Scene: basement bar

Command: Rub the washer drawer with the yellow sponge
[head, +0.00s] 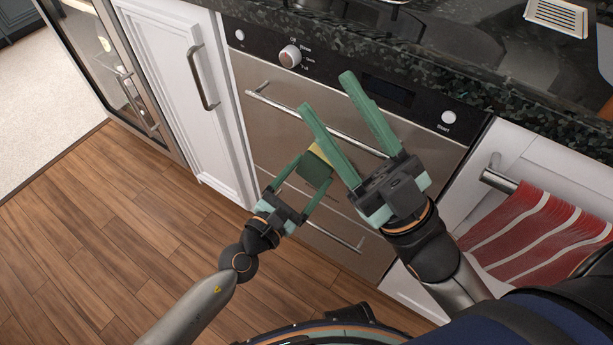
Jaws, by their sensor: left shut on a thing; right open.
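The stainless-steel appliance (262,125) stands under the counter, with a dial, a display and a start button on its black panel. It has a long upper bar handle and a lower handle (347,241); which front is the washer drawer is not clear. My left gripper (311,172) is shut on the yellow sponge (317,151), which shows a yellow edge and a green face. The sponge is in front of the steel fronts; contact cannot be told. My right gripper (326,92) is open and empty, above and right of it, hiding part of the appliance.
A white cabinet (170,55) with a bar handle stands left of the appliance. A red striped towel (535,235) hangs from a handle at the right. The dark stone counter (470,60) overhangs above. The wooden floor (110,240) is clear at the left.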

